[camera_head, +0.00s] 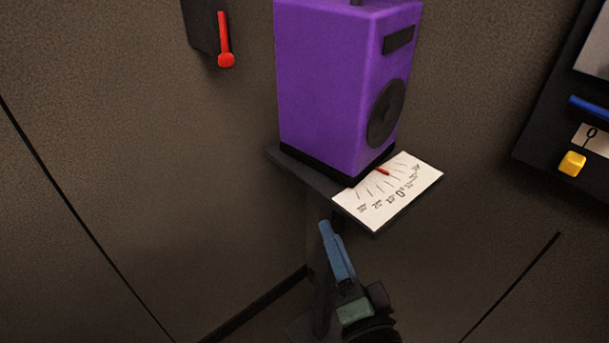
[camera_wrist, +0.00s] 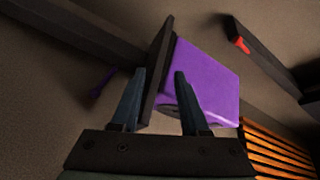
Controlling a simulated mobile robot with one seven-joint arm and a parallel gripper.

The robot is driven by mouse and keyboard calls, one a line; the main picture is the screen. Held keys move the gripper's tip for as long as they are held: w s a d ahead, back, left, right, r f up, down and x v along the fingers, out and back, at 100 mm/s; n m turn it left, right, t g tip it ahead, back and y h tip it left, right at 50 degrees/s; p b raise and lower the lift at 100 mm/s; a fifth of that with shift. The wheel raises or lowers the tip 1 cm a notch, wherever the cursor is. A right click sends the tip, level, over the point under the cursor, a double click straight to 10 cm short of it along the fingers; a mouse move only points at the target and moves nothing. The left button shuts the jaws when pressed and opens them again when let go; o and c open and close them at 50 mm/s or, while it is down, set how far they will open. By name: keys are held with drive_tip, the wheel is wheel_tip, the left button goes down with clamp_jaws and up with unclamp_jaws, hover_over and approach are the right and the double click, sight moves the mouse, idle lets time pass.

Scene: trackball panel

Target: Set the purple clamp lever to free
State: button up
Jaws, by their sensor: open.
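A small purple lever (camera_wrist: 101,85) shows in the wrist view, left of my fingers, beside the dark shelf's edge. I take it for the clamp lever; its set position cannot be read. In the head view I cannot see it. A purple speaker-like box (camera_head: 330,85) stands on a dark shelf (camera_head: 300,172); the box also shows in the wrist view (camera_wrist: 210,88). My gripper (camera_head: 332,228) is open and empty, below the shelf and its scale card in the head view. In the wrist view my fingers (camera_wrist: 160,74) are spread with the shelf's edge beyond them.
A white angle card (camera_head: 400,205) with a red pointer (camera_head: 383,171) is on the shelf's front. A red lever (camera_head: 224,40) hangs at upper left. A panel at right carries a blue bar (camera_head: 590,107) and a yellow knob (camera_head: 572,163). Orange slats (camera_wrist: 275,150) show at the wrist view's lower right.

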drive_tip(key=w+a+r+n+t+b, duration=0.1)
drive_tip(key=a+r+n+b, duration=0.1)
drive_tip(key=r, duration=0.3)
drive_tip(key=w+a+r+n+t+b, duration=0.1)
drive_tip(key=w+a+r+n+b, duration=0.1)
drive_tip(key=r+n+b, duration=0.3)
drive_tip(key=shift+a+r+n, duration=0.15)
drive_tip(key=shift+r+n, duration=0.15)
drive_tip(key=shift+r, duration=0.5)
